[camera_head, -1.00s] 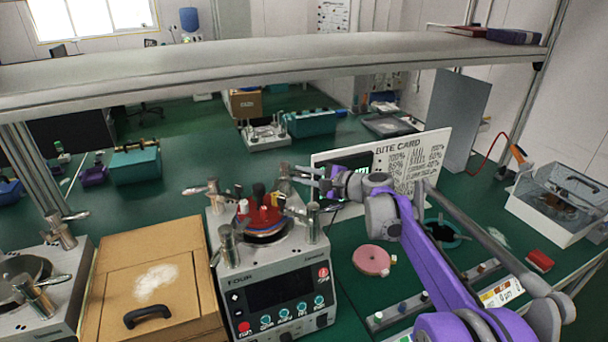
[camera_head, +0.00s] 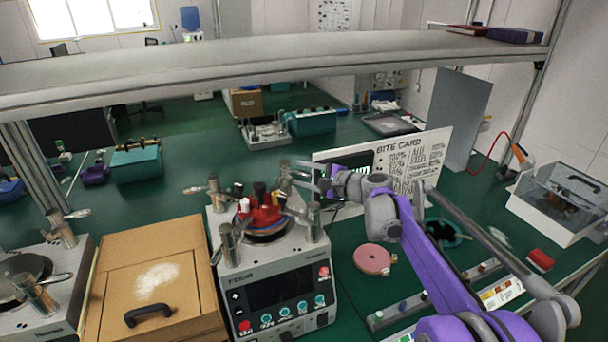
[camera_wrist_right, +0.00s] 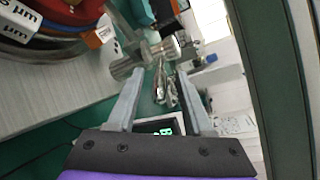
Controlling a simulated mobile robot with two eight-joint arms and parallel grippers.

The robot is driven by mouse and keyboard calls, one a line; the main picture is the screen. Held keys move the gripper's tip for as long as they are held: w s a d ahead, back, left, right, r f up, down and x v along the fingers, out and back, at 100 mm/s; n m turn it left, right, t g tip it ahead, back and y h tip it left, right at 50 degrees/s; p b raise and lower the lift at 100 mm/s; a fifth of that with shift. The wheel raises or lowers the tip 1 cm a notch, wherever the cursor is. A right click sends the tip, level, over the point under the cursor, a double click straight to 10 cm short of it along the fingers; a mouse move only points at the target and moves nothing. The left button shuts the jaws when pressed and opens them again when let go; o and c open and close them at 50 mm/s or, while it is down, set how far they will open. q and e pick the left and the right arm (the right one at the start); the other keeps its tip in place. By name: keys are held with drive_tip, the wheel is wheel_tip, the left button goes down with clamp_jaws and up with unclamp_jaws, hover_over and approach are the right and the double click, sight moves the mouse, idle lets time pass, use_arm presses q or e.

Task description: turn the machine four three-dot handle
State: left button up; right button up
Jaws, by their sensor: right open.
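Machine four (camera_head: 268,275) is a grey-white unit with a dark screen and "FOUR" on its front. Metal posts with lever handles stand at its corners: back left (camera_head: 213,190), front left (camera_head: 229,243), front right (camera_head: 313,220) and back right (camera_head: 285,178). The dots that mark the handles are too small to read. My right gripper (camera_head: 316,181) is open at the machine's back right corner. In the right wrist view, a metal post (camera_wrist_right: 145,58) and its shiny lever (camera_wrist_right: 160,82) lie at and between my open fingers (camera_wrist_right: 160,78). Contact is unclear. My left gripper is out of view.
Red, black-knobbed parts (camera_head: 262,212) sit on the machine's round plate. A white card board (camera_head: 425,160) stands behind my right arm. A cardboard box (camera_head: 150,280) is close on the left. A shelf (camera_head: 270,65) spans above. A pink disc (camera_head: 373,260) lies right.

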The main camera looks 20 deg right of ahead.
sight(304, 172)
wheel_tip(304, 172, up, 9)
drive_tip(key=shift+s+r+p, duration=0.1)
drive_tip(key=shift+p, duration=0.3)
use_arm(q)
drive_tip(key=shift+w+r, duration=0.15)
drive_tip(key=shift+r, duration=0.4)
use_arm(e)
drive_tip(key=shift+r, duration=0.4)
drive_tip(key=shift+c, duration=0.2)
